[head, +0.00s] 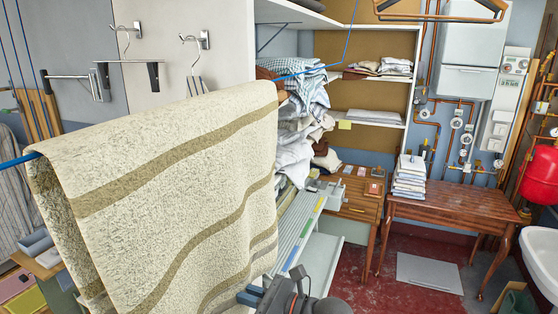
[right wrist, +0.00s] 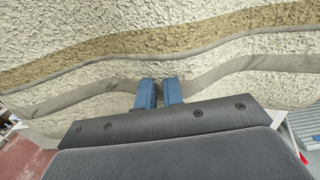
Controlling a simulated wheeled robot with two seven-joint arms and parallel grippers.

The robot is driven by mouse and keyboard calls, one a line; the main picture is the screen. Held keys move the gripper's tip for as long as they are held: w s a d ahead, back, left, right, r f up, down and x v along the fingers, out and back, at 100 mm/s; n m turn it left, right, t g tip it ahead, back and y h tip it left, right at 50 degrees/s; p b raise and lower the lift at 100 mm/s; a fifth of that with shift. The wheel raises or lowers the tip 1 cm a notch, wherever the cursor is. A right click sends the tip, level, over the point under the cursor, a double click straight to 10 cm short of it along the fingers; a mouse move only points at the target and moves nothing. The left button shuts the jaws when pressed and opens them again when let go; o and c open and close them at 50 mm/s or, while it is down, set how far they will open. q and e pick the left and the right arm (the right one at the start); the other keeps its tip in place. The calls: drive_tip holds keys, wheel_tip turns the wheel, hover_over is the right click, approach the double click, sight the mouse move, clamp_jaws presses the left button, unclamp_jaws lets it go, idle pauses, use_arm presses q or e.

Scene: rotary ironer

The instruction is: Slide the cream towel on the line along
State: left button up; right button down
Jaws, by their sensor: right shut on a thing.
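The cream towel (head: 170,170) with brown stripes hangs over the blue line (head: 18,161) and fills the left and middle of the head view. The line shows at its left and again beyond its top right. My right gripper (head: 262,293) is at the towel's lower right edge in the head view. In the right wrist view its two blue fingers (right wrist: 159,92) are close together with the hem of the towel (right wrist: 230,58) between them. The fingertips are partly hidden by the cloth. My left gripper is in neither view.
Wall hooks (head: 195,40) and a metal rail (head: 75,77) are behind the towel. Piled laundry (head: 300,120) stands to its right, near shelves. A wooden table (head: 450,203) with folded linen (head: 410,178) is at the right.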

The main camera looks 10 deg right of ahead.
drive_tip(key=shift+s+a, duration=0.45)
drive_tip(key=shift+s, duration=0.2)
drive_tip(key=shift+s+a, duration=0.45)
drive_tip(key=shift+s, duration=0.2)
drive_tip(key=c, duration=1.5)
unclamp_jaws()
drive_tip(key=shift+o, duration=0.2)
drive_tip(key=shift+d, duration=0.1)
approach(221, 299)
drive_tip(key=shift+w+a, duration=0.2)
drive_tip(key=shift+a, duration=0.2)
